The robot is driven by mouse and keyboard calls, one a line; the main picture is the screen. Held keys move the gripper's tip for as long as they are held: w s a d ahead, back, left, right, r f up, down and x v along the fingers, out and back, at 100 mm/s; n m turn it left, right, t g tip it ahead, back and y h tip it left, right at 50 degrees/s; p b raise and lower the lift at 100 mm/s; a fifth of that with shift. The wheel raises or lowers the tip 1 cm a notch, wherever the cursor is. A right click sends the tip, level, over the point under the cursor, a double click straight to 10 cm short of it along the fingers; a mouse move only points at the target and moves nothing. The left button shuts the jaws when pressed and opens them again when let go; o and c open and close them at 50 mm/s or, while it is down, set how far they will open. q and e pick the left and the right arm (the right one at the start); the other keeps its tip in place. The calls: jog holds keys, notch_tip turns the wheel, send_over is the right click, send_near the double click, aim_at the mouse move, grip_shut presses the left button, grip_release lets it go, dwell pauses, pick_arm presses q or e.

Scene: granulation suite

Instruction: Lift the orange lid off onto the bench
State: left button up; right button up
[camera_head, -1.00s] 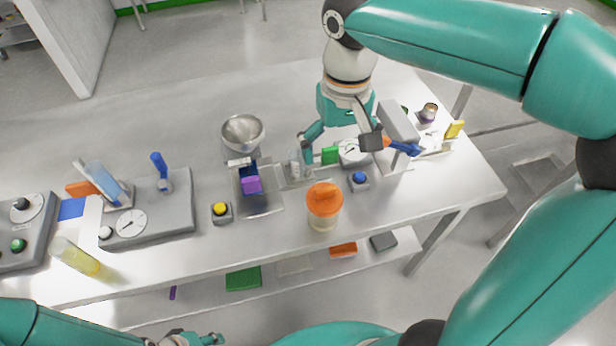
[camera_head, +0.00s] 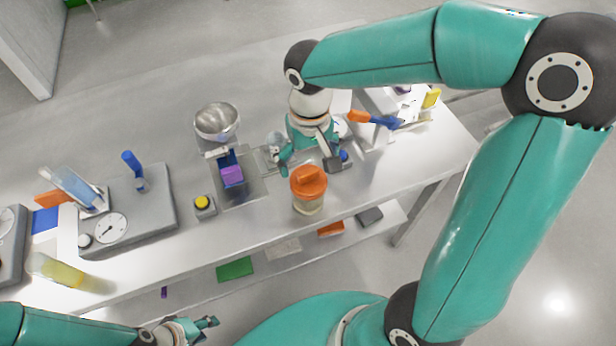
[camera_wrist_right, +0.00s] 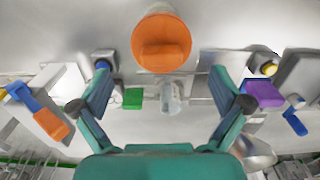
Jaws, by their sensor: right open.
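The orange lid (camera_head: 308,179), with a raised grip bar, sits on a pale, cream-coloured container (camera_head: 308,205) near the front edge of the bench (camera_head: 260,225). In the right wrist view the lid (camera_wrist_right: 161,40) is at top centre, just beyond my fingertips, with the container (camera_wrist_right: 158,9) partly behind it. My right gripper (camera_head: 309,163) is open, its fingers spread, just behind the lid and apart from it. In the wrist view the space between its fingertips (camera_wrist_right: 160,72) holds nothing. My left gripper (camera_head: 205,325) is at the bottom edge, in front of the bench, small and partly cut off.
A blue button box (camera_wrist_right: 104,60) and a yellow button box (camera_head: 204,204) flank the container. A clear bottle (camera_wrist_right: 171,97) and a green block (camera_wrist_right: 133,98) lie behind it. A purple block (camera_head: 232,175) and steel bowl (camera_head: 217,121) are left. Bare bench lies around the container's front.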

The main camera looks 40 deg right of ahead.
aim_at(309, 173)
notch_tip(309, 173, down, 5)
jog(key=shift+f+p, duration=0.1)
jog(key=shift+p, duration=0.25)
jog(key=shift+a, duration=0.1)
jog(key=c, duration=1.1)
jog(key=shift+s, duration=0.2)
jog(key=shift+c, duration=0.7)
